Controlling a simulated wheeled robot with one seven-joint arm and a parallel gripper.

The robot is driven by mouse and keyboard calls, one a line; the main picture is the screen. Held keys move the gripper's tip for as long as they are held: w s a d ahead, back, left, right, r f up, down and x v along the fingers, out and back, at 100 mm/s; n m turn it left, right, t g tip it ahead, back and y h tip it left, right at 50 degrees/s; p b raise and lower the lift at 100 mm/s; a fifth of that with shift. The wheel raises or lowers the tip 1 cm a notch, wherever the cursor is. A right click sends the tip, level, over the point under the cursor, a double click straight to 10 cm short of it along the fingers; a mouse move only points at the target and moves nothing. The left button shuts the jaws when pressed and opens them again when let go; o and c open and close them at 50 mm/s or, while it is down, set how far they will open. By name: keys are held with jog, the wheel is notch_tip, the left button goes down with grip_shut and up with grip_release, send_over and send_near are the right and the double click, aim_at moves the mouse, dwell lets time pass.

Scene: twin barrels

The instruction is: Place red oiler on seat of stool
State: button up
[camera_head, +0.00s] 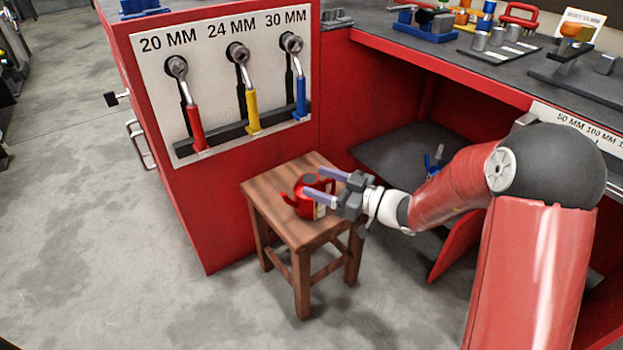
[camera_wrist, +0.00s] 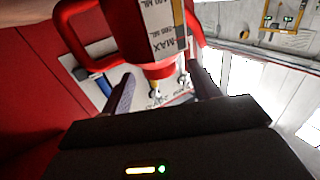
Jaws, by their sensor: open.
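The red oiler (camera_head: 309,208) stands upright on the seat of the wooden stool (camera_head: 270,186), with its spout toward the left and its handle toward my gripper. My gripper (camera_head: 312,183) is open, close to the oiler at its upper right, and its fingers partly cover it. In the wrist view, which is upside down, the oiler (camera_wrist: 143,25) with its label lies ahead between the two spread fingers (camera_wrist: 160,85). I see no firm grip on it. Whether a finger touches it cannot be told.
A red cabinet (camera_head: 230,195) with red, yellow and blue wrenches stands behind the stool. A red workbench with tools on top (camera_head: 455,62) and an open shelf (camera_head: 400,150) is at right. Bare concrete floor (camera_head: 110,250) lies at left and front.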

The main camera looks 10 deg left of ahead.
jog(key=v, duration=0.9)
jog(key=s+d+r+m+g+h, duration=0.15)
jog(key=s+h, duration=0.25)
jog(key=s, duration=0.4)
jog(key=s+d+r+m+g+h, duration=0.1)
jog(key=s+d+m+g+h, duration=0.25)
jog(key=s, duration=0.45)
jog(key=s+d+r+m+t+h, duration=0.2)
jog(key=s+d+m+t+h, duration=0.1)
jog(key=d+m+h, duration=0.2)
jog(key=s+d+r+m+t+h, duration=0.2)
jog(key=d+m+h, duration=0.3)
jog(key=d, duration=0.4)
jog(key=shift+s+t, duration=0.6)
jog(key=shift+s, duration=0.1)
